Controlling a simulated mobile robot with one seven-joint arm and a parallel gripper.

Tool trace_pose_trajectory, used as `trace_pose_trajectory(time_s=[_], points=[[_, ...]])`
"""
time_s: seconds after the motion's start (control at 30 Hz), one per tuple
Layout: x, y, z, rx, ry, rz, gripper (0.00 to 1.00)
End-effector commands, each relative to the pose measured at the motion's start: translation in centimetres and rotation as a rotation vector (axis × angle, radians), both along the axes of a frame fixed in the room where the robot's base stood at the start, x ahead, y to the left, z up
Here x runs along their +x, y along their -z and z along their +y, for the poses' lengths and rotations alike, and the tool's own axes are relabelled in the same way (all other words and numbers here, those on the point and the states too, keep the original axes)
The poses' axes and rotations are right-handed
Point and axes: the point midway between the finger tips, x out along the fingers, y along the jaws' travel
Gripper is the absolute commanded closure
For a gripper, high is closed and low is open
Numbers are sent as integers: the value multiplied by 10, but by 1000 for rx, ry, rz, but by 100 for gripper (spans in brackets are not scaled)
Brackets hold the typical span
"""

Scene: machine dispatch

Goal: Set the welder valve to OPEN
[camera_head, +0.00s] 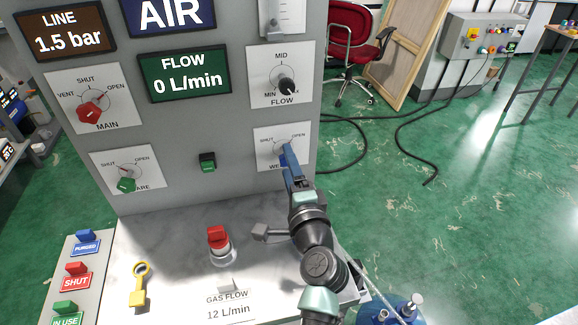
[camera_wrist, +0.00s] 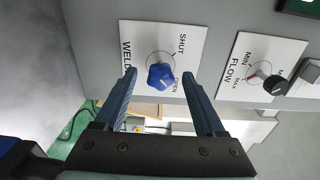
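The welder valve is a blue knob (camera_wrist: 160,77) on a white plate (camera_wrist: 188,42) marked SHUT and OPEN. In the head view its plate (camera_head: 268,134) is at the panel's lower right, and my gripper covers much of the knob. My gripper (camera_wrist: 159,73) is open in the wrist view, with one blue finger on each side of the knob and a gap to both. It holds nothing. In the head view my gripper (camera_head: 287,150) reaches up to the plate from below. I cannot tell which mark the knob points to.
The FLOW knob (camera_head: 286,87) sits above the welder plate. The red MAIN knob (camera_head: 91,113) and the green spare knob (camera_head: 126,185) are at the left. A red switch (camera_head: 218,238), a grey handle (camera_head: 262,232) and a yellow key-like tag (camera_head: 140,285) are on the ledge below.

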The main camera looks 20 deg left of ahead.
Motion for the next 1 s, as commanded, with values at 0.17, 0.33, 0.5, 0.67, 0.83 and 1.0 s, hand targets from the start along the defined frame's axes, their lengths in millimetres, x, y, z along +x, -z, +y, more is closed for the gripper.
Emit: trace_pose_trajectory(time_s=[0.17,0.33,0.5,0.67,0.83,1.0], points=[[0,-1,0,0,0,-1,28],[-9,0,-7,0,1,-1,28],[-33,2,-24,1,3,1,28],[-62,2,-43,-1,3,1,28],[-88,1,-60,0,2,0,28],[-103,1,-70,0,1,0,28]])
